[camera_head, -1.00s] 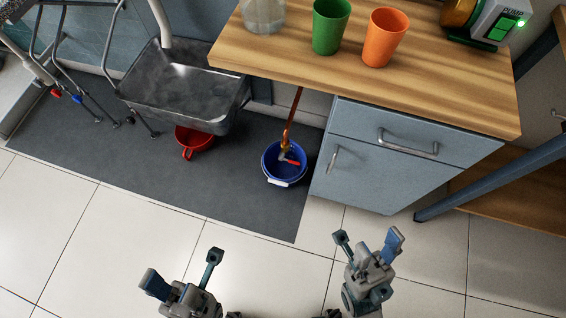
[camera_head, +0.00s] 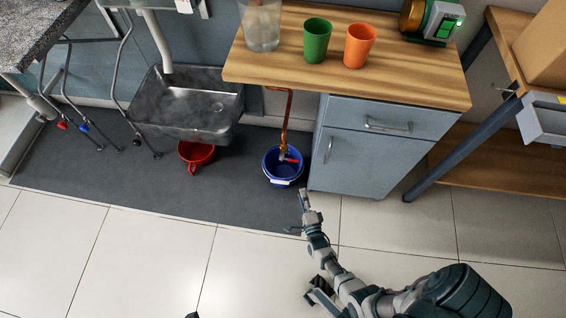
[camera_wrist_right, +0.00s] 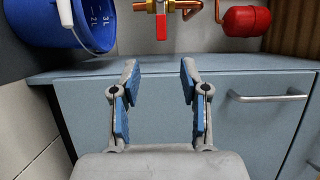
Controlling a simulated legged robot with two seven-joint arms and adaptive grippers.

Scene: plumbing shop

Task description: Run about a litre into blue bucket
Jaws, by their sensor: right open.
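A tap with a red lever (camera_head: 293,160) is at the pipe's lower end, over the bucket. In the right wrist view, the bucket (camera_wrist_right: 72,22) shows litre marks at the upper left, and the brass tap's red lever (camera_wrist_right: 161,27) is at the top middle. My right gripper (camera_head: 298,212) is open, empty and apart from both, just in front of the bucket. Its parted blue-padded fingers (camera_wrist_right: 159,88) show in the wrist view.
The wooden counter (camera_head: 390,88) overhangs the cabinet (camera_head: 370,160) and holds a green cup (camera_head: 316,42), an orange cup (camera_head: 359,46), a clear jug (camera_head: 262,28) and a pump (camera_head: 434,20). The front tiles are clear.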

